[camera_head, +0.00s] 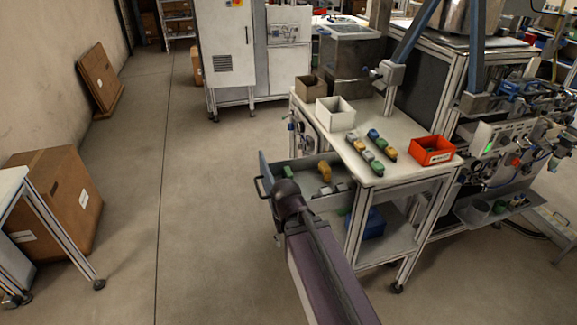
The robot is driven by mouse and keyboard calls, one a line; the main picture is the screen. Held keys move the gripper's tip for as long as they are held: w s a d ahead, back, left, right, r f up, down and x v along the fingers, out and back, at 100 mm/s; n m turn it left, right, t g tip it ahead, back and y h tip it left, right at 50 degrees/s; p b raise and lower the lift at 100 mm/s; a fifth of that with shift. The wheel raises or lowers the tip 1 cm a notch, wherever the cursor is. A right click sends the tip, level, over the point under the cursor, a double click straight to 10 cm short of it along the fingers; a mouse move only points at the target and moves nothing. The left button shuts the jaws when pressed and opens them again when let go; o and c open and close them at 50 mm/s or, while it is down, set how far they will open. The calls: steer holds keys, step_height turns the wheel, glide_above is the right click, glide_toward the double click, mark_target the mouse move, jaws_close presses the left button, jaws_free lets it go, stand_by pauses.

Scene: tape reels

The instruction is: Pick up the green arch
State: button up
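Small green pieces show in the open drawer (313,158) on the near left side of the workbench. One green piece (287,172) lies at the drawer's left, just behind my arm's dark rounded joint. It is too small to tell whether it is an arch. A green block (377,168) ends a row on the bench top. My arm reaches up from the bottom and covers part of the drawer. My gripper cannot be made out.
The bench top (398,172) carries a white bin (335,114), a brown bin (310,88), a red bin (432,151) and two rows of coloured blocks. A blue bin (367,224) sits on the shelf below.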

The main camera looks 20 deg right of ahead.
step_height(320, 180, up, 8)
steer(key=p, duration=0.6)
steer(key=shift+p, duration=0.3)
steer(key=shift+o, duration=0.4)
steer(key=shift+a, duration=0.1)
